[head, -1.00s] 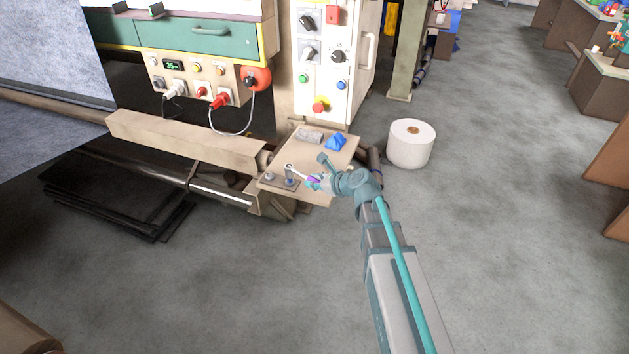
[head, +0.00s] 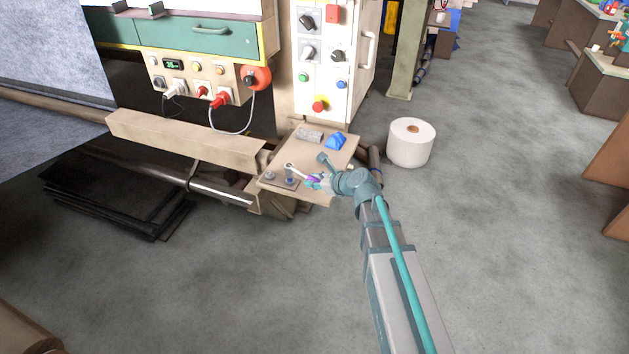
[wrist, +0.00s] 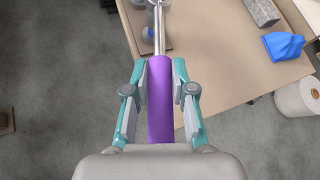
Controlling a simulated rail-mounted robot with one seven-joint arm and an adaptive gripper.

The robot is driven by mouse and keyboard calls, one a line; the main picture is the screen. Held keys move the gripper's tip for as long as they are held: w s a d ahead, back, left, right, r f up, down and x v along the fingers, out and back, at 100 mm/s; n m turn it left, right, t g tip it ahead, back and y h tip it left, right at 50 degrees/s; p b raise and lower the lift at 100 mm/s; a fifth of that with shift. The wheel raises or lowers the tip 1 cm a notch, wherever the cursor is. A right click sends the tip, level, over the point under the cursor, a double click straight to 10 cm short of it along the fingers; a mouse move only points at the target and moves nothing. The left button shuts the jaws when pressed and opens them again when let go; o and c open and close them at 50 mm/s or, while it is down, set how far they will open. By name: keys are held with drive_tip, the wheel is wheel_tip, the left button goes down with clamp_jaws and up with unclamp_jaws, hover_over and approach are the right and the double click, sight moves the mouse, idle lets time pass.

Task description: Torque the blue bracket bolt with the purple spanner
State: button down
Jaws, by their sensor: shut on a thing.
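My gripper (wrist: 160,75) is shut on the purple handle of the spanner (wrist: 160,100). The spanner's silver shank points away from me, and its head is cut off at the top of the wrist view. In the head view, the spanner (head: 313,180) reaches left to the top of an upright blue-grey bolt (head: 290,174) on a dark bracket plate. The head is at the bolt's top; I cannot tell whether it is seated around it. My gripper (head: 320,183) hides part of the handle there. A second, shorter grey bolt (head: 270,175) stands left on the plate.
The beige table (head: 322,192) also holds a grey block (head: 310,135) and a blue object (head: 336,142) towards the back. The machine's control cabinet (head: 325,85) rises behind it. A white roll (head: 411,143) stands on the floor to the right. Open floor lies in front.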

drive_tip(key=shift+f+b, duration=0.5)
drive_tip(key=shift+f, duration=0.6)
idle(0.3)
drive_tip(key=shift+s+r+p, duration=0.1)
drive_tip(key=shift+s+p, duration=0.05)
drive_tip(key=shift+p, duration=0.15)
drive_tip(key=shift+s+a+p, duration=0.15)
drive_tip(key=shift+p, duration=0.2)
drive_tip(key=a+m+t+h+p, duration=0.1)
drive_tip(key=p, duration=0.2)
drive_tip(key=s+m+h+p, duration=0.1)
drive_tip(key=p, duration=0.3)
drive_tip(key=shift+s+a+m+t, duration=0.2)
drive_tip(key=shift+a+m+t, duration=0.2)
drive_tip(key=shift+s+a+p, duration=0.1)
drive_tip(key=shift+p, duration=0.3)
drive_tip(key=shift+f+b, duration=0.25)
drive_tip(key=shift+b, duration=0.15)
